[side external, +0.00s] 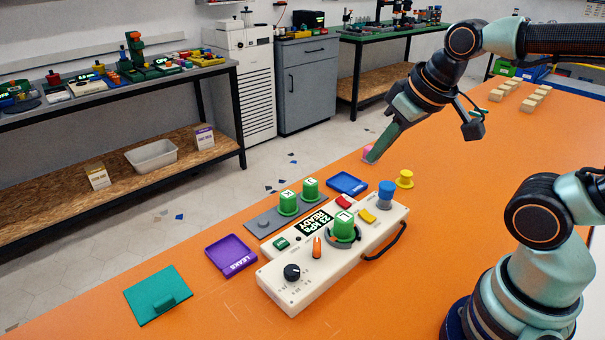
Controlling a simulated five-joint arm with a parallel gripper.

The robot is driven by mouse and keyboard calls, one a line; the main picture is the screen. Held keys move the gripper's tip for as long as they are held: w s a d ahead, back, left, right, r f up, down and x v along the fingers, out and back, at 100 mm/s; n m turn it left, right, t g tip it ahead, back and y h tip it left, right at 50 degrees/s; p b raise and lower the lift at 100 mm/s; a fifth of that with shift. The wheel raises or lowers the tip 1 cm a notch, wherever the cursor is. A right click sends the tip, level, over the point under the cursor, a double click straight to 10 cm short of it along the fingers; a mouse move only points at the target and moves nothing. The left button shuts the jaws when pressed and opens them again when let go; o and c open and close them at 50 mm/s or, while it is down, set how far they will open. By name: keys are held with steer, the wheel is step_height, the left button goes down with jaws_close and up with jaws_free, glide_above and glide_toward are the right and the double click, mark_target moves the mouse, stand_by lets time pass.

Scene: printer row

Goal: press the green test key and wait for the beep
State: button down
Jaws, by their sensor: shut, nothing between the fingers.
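A cream tester box (335,262) stands on the orange table, its display (314,223) reading about "21 kPa READY". A small dark green key (281,243) sits at the left end of its top, beside the display. A red key (344,201) and a yellow key (367,215) sit toward the right end. A green-capped jar (343,228) stands in a round seat on the box. My gripper (373,157) is shut and empty, tilted down behind the box and well apart from the green key. Its tip is beside a small pink thing (368,150), partly hidden; I cannot tell whether they touch.
Two green-capped jars (288,202) stand on a grey rack (263,222) behind the box. A blue knob (386,190) and orange lever (317,247) rise from the box. A purple tray (231,255), blue tray (347,184) and yellow piece (404,179) lie nearby.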

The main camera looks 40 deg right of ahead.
steer(key=shift+w, duration=0.1)
steer(key=n+t+y, duration=0.2)
steer(key=n+t, duration=0.1)
steer(key=n, duration=0.9)
glide_above(287, 244)
step_height(287, 244, down, 12)
steer(key=shift+r, duration=0.15)
steer(key=shift+a, duration=0.1)
steer(key=shift+m, duration=0.3)
steer(key=shift+f, duration=4.4)
steer(key=shift+f, duration=0.15)
steer(key=shift+f, duration=0.25)
